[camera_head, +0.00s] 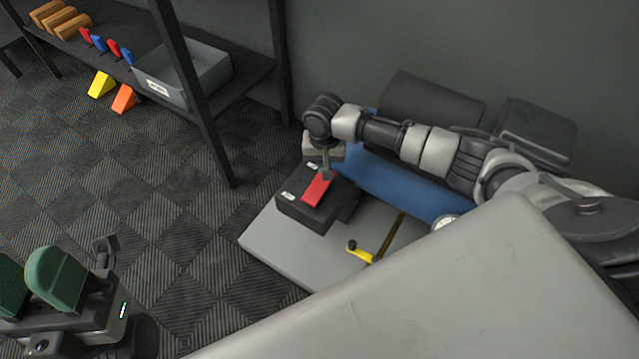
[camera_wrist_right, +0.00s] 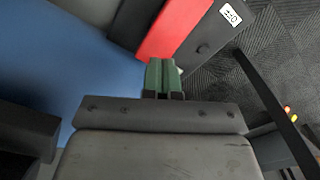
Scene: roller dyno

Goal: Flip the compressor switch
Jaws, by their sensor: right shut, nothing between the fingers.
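The compressor switch is a red rocker (camera_head: 317,188) on a black box (camera_head: 300,212) at the near end of the blue compressor tank (camera_head: 385,180). The rocker also shows in the right wrist view (camera_wrist_right: 176,28). Which way it is tipped I cannot tell. My right gripper (camera_head: 325,174) is shut and empty, pointing down at the rocker's far end. In the right wrist view its green fingers (camera_wrist_right: 164,64) are together at the rocker's edge; whether they touch it is unclear. My left gripper (camera_head: 30,268) is at the lower left, away from the compressor, its green fingers apart.
A gauge (camera_head: 446,222) and a yellow-handled valve (camera_head: 360,252) sit beside the tank above a grey base (camera_head: 275,250). A large grey surface (camera_head: 450,305) fills the lower right. A shelf (camera_head: 245,75) with a grey bin (camera_head: 205,70) stands upper left.

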